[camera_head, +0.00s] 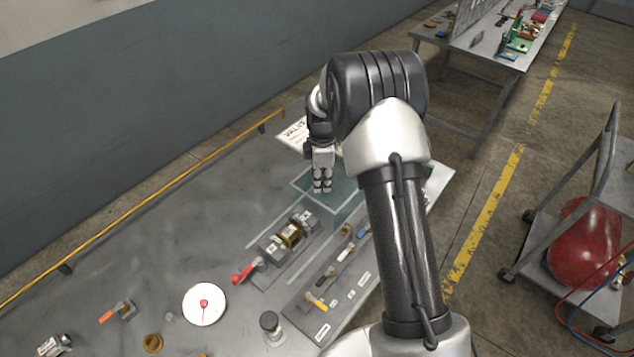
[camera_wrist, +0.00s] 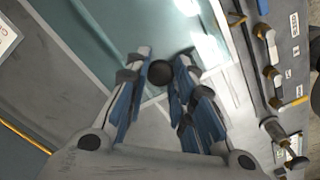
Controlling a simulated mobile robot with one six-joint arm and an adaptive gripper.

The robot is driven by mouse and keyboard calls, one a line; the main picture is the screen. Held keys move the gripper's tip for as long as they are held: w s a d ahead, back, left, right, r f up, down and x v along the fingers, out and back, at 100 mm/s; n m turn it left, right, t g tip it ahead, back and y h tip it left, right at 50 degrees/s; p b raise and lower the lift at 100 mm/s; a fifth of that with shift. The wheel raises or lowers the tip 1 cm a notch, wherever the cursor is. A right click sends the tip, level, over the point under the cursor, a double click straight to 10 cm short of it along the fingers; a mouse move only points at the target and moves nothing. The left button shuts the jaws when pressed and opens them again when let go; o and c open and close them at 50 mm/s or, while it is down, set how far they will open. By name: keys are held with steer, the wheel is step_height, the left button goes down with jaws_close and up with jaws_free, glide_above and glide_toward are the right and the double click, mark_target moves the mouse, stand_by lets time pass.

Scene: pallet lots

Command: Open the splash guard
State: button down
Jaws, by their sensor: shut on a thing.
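The splash guard (camera_head: 346,212) is a clear, teal-tinted box on the grey bench, beside the row of valves. In the wrist view its see-through panel (camera_wrist: 112,22) fills the upper middle, with bright reflections to the right. A dark round knob (camera_wrist: 160,73) shows at the panel's edge, between my fingertips. My gripper (camera_head: 322,188) points down over the guard and is shut on the knob; it also shows in the wrist view (camera_wrist: 161,62). In the head view the knob is hidden by the gripper, and my arm covers the guard's right part.
A valve block with a red handle (camera_head: 242,273) lies in front of the guard. A plate of small levers (camera_head: 318,300) is to its right. A white dial (camera_head: 204,304) and a yellow rail (camera_head: 150,207) are at left. A cart with a red tank (camera_head: 585,243) stands at right.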

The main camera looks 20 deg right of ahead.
steer(key=c, duration=1.3)
jaws_free()
steer(key=shift+c, duration=0.2)
step_height(320, 180, up, 12)
